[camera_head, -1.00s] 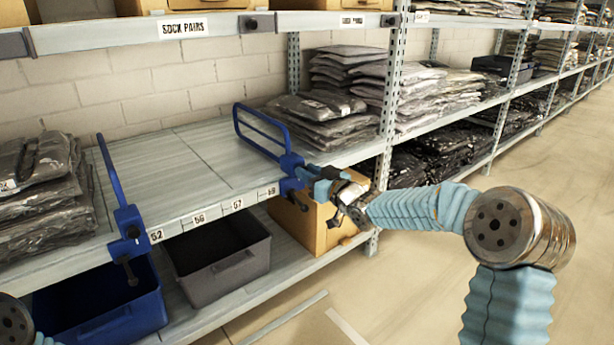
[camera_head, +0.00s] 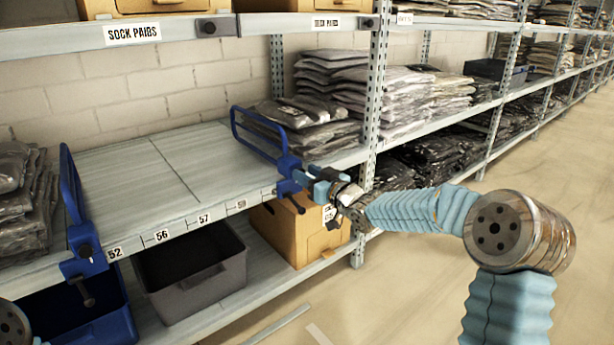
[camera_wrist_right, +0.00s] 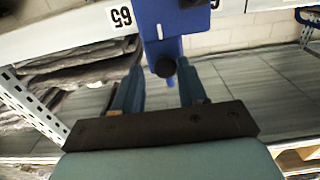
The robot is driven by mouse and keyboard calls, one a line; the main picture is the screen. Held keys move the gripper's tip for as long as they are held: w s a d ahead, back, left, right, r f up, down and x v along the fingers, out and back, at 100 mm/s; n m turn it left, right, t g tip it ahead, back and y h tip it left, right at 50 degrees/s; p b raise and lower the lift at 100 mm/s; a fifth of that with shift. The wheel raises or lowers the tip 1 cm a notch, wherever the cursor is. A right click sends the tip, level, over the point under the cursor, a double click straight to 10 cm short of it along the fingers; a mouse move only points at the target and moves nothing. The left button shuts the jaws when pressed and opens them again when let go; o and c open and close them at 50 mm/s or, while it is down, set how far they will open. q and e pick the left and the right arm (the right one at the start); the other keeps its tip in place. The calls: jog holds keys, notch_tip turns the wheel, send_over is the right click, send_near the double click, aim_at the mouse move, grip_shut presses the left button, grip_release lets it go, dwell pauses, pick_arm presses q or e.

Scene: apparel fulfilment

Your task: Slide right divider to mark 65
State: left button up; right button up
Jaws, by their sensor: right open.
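The right divider (camera_head: 258,132) is a blue looped frame clamped to the shelf's front edge, right of the 59 label (camera_head: 236,205). My right gripper (camera_head: 308,184) is at its clamp. In the right wrist view, my open right gripper (camera_wrist_right: 160,88) has one finger on each side of the clamp's dark knob (camera_wrist_right: 165,66). I cannot tell whether the fingers touch it. The 65 label (camera_wrist_right: 122,16) appears upside down there, left of the divider's blue body (camera_wrist_right: 160,30) and its white line. My left gripper is out of view.
The left divider (camera_head: 70,200) stands near the 52 label. Bare shelf (camera_head: 160,165) lies between the dividers. Bagged clothes (camera_head: 315,125) lie right of the right divider, by the shelf upright (camera_head: 375,90). A grey bin (camera_head: 190,280) and cardboard box (camera_head: 295,235) are below.

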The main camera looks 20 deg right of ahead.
jog(key=shift+o, duration=0.9)
jog(key=p+v, duration=0.1)
jog(key=v, duration=1.3)
jog(key=shift+w+a, duration=0.1)
